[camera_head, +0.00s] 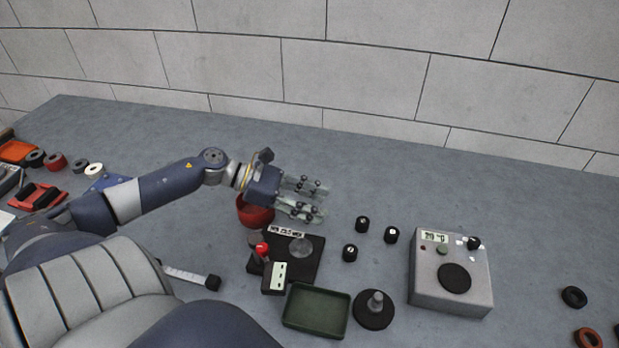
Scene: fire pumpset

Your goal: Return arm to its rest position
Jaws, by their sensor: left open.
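My left arm (155,192) reaches in from the left across the table. Its left gripper (318,200) is open, with nothing seen between its fingers. It hangs above the table, over or just behind a dark plate (312,262). A red round container (252,212) shows partly below the gripper's wrist; the arm hides some of it. My right gripper is not in view.
Below the gripper are a small device with a red knob (274,277), a green tray (316,310) and a black round stand (374,310). Several small black caps (362,223) and a grey scale-like box (450,272) lie to the right. The table (450,180) behind is clear up to the wall.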

